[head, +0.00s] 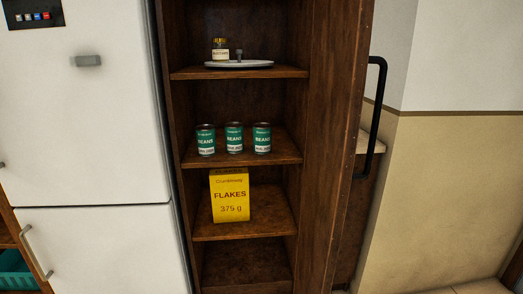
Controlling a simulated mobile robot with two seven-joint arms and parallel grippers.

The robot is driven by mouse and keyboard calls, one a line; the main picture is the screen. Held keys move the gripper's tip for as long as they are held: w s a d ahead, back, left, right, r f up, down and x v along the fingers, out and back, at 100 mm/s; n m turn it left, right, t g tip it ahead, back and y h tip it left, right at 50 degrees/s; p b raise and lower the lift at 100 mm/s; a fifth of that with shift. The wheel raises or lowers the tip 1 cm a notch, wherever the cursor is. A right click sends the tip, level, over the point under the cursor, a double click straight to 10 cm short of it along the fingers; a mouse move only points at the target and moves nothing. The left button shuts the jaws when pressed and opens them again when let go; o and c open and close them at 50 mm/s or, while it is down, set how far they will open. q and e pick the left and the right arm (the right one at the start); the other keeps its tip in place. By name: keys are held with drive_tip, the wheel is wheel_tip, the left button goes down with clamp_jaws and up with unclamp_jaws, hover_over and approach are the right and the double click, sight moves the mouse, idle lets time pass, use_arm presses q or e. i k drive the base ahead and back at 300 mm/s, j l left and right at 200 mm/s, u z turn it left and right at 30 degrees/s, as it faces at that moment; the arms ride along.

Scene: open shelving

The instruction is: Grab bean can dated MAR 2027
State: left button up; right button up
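Three teal bean cans stand upright in a row on one shelf (270,157) of the dark wooden shelving in the head view. They are the left can (205,140), the middle can (234,138) and the right can (262,138). Each has a BEANS label with a pale date band near the bottom. The dates are too small to read, so I cannot tell which one says MAR 2027. Neither of my grippers is in view.
The shelf above holds a mustard jar (220,49) and a plate (238,64) with a small object on it. A yellow FLAKES box (230,196) stands on the shelf below. A white fridge (90,130) is at left. A black handle (381,115) is at right.

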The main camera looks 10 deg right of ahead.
sight(234, 131)
drive_tip(key=i+j, duration=0.35)
drive_tip(key=i+j+z, duration=0.5)
drive_tip(key=j, duration=0.2)
drive_tip(key=i+j+z, duration=0.1)
drive_tip(key=j+z, duration=0.15)
drive_tip(key=j, duration=0.15)
